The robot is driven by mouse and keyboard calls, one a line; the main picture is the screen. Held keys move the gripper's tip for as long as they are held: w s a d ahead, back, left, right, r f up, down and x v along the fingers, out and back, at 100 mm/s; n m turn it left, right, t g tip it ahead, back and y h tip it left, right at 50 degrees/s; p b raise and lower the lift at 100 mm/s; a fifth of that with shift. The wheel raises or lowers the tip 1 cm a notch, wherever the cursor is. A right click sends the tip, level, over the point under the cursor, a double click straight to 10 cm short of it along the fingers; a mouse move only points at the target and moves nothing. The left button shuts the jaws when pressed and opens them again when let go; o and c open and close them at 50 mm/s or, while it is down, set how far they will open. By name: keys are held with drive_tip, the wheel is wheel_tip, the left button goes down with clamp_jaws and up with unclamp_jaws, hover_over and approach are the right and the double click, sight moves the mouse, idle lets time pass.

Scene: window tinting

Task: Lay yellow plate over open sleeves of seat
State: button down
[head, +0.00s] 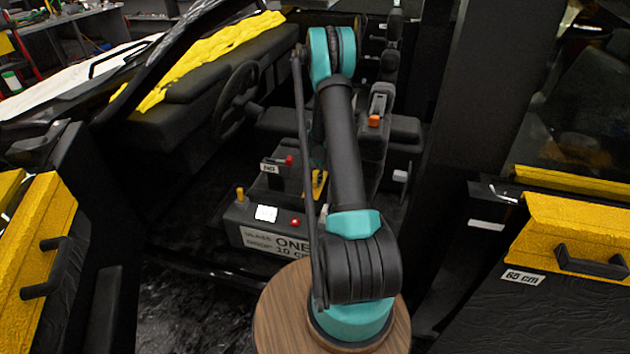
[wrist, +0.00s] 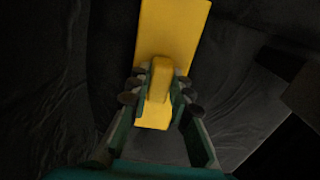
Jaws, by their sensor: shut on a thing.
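In the wrist view my gripper (wrist: 159,95) is shut on the raised grip of a yellow plate (wrist: 172,28). The flat plate extends away from the fingers toward the top of the picture, with a short end showing below the grip. It is over dark, creased material that I cannot identify for sure. In the head view my arm hides the gripper; a small yellow piece (head: 319,184) shows beside the arm, and I cannot tell if it is the plate. A dark seat (head: 405,128) is partly visible behind my arm. Its open sleeves cannot be made out.
A grey box labelled "ONE" (head: 262,236) with a red button and a yellow knob stands on the cabin floor. A steering wheel (head: 236,101) and a dashboard with yellow cloth (head: 200,62) are at left. Open door panels with yellow tops (head: 575,228) flank the opening.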

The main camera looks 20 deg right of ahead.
drive_tip(key=shift+f, duration=0.1)
drive_tip(key=c, duration=1.4)
unclamp_jaws()
